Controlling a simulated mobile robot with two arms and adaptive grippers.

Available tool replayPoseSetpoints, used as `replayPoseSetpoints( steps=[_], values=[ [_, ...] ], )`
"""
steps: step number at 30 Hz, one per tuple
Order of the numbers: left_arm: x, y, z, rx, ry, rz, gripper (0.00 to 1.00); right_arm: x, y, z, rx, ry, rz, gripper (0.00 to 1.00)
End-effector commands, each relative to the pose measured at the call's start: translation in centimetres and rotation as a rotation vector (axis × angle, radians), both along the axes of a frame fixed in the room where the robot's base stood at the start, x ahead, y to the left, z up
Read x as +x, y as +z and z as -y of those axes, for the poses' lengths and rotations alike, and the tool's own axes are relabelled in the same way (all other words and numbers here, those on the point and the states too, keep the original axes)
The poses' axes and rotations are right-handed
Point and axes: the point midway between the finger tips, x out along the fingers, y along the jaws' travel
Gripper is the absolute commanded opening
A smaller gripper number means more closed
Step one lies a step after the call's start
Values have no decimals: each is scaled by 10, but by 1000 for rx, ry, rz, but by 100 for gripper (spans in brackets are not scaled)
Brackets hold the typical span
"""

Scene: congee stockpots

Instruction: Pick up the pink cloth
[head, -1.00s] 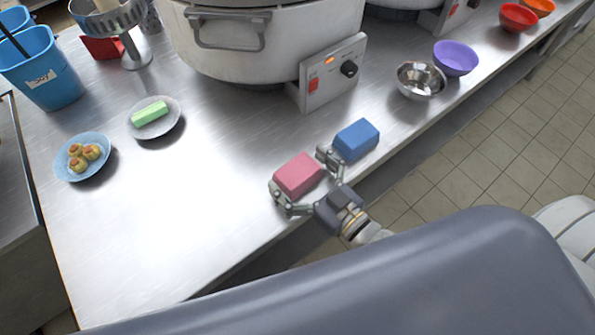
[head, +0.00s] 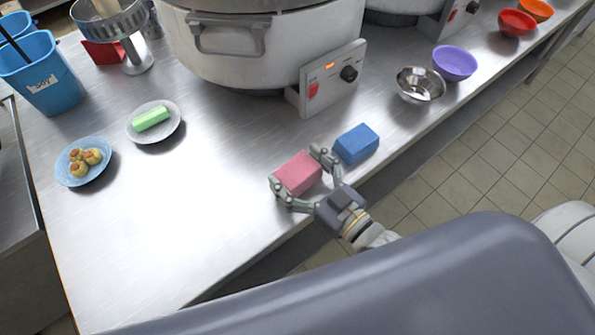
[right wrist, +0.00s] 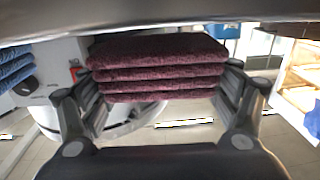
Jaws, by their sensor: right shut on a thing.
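The pink cloth (head: 298,173) is a folded block near the front edge of the steel counter. In the right wrist view the folded cloth (right wrist: 158,66) looks dark maroon, with several stacked layers between the fingers. My right gripper (head: 300,180) is shut on it, one finger on each side. In the right wrist view the fingers of my right gripper (right wrist: 160,95) press against both ends of the cloth. I cannot tell whether the cloth is clear of the counter. My left gripper is not in view.
A blue folded cloth (head: 356,143) lies close to the right of my gripper. A large pot (head: 255,45) with a control box (head: 332,78) stands behind. A plate with a green item (head: 152,120) and a blue plate (head: 70,175) are left. Metal (head: 420,84) and purple (head: 454,62) bowls stand right.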

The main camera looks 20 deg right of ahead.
Motion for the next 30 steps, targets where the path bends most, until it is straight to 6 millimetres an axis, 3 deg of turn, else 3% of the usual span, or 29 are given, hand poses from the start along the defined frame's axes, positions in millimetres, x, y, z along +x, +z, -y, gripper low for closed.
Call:
replayPoseSetpoints(
  steps=[3,18,24,30],
  values=[
    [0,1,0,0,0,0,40,-4,16,-2,4,-1,-2,59],
    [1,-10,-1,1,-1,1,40,-106,24,-65,3,-2,-5,59],
    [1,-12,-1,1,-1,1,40,-129,28,-79,2,-1,-1,59],
    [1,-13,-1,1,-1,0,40,-136,30,-84,3,-2,1,59]
  ],
)
